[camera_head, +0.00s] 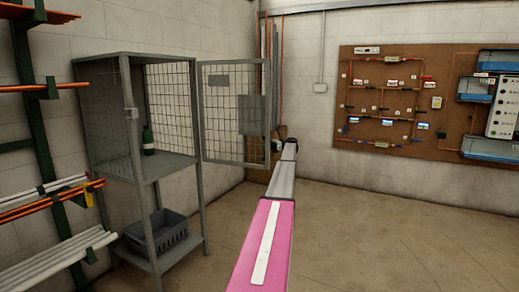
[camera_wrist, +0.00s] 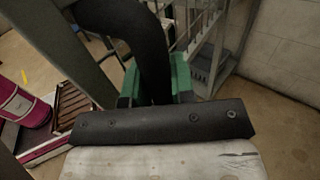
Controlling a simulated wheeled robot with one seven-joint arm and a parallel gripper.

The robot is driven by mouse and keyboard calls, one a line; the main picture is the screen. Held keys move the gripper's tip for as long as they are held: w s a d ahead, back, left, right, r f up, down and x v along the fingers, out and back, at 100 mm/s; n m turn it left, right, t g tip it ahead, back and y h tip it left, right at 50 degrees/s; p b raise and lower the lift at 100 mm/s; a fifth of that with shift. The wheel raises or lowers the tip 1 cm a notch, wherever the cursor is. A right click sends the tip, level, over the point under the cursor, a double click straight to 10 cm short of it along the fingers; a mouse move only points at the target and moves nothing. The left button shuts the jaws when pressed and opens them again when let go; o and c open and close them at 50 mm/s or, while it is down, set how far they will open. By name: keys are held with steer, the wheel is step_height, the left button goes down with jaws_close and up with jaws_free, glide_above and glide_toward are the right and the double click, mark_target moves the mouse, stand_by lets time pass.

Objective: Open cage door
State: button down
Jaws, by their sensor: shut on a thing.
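The cage (camera_head: 137,150) is a grey metal frame with mesh walls at the left of the head view. Its mesh door (camera_head: 222,117) stands wide open, swung out to the right of the frame. My gripper (camera_head: 277,146) is at the door's outer right edge, at the far end of my pink and grey arm. It is shut on the door's handle, though the arm's end largely hides the contact in the head view. The wrist view shows a dark curved bar (camera_wrist: 152,45) passing down between green parts (camera_wrist: 181,75). A dark green bottle (camera_head: 148,140) stands upright on the cage shelf.
A dark crate (camera_head: 157,232) sits on the cage's lower shelf. A rack (camera_head: 45,150) with pipes stands at the left. A brown board (camera_head: 395,135) with pipework hangs on the back wall. The floor (camera_head: 390,240) at the right is clear.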

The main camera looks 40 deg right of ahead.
steer(key=shift+s+d, duration=0.1)
steer(key=shift+d, duration=0.45)
steer(key=c, duration=1)
jaws_free()
steer(key=shift+o, duration=0.2)
steer(key=shift+a, duration=0.1)
